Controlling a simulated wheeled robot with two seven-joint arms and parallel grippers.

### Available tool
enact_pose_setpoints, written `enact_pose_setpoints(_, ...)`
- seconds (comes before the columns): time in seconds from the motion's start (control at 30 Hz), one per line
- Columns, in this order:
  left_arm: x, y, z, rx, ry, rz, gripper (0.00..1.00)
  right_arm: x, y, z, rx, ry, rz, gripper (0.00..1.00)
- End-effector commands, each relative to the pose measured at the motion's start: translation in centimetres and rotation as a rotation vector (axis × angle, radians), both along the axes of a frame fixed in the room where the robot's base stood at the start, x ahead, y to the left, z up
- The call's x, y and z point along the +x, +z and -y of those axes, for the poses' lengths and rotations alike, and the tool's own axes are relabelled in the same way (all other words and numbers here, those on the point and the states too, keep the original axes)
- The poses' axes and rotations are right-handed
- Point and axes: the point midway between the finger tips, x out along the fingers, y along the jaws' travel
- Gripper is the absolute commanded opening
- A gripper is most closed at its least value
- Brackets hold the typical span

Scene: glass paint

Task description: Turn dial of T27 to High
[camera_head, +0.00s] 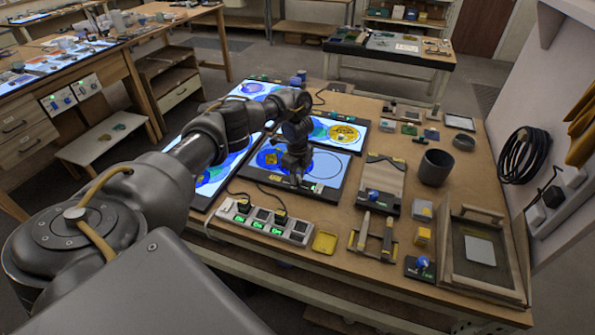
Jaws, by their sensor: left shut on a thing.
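My left arm reaches in from the left, and its gripper (296,179) points down at the front edge of a lit panel (338,168) in the middle of the workbench. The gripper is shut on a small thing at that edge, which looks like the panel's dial. The fingers hide the dial, so its setting cannot be seen. The panel glows and shows blue and yellow pieces and a drawn circle. The label T27 cannot be read anywhere. My right gripper is not in view.
A power strip (262,222) with green-lit switches lies in front of the panel. Other lit panels lie behind and left.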

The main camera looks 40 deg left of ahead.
Motion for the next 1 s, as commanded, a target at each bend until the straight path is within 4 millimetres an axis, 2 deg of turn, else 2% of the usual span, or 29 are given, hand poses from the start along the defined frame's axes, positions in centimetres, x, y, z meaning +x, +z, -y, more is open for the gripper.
enact_pose_setpoints(0.03,0.1,0.4,-0.1,0.002,0.046,0.003,0.04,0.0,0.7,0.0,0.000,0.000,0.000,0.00)
enact_pose_setpoints(0.5,0.1,0.4,-0.2,0.003,0.453,0.002,0.04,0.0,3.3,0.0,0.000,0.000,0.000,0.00)
enact_pose_setpoints(0.7,0.1,0.3,-0.3,0.003,0.568,0.004,0.04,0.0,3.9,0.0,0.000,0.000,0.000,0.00)
enact_pose_setpoints(1.0,0.1,0.2,-0.3,0.004,0.652,0.004,0.04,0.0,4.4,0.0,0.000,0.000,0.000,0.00)
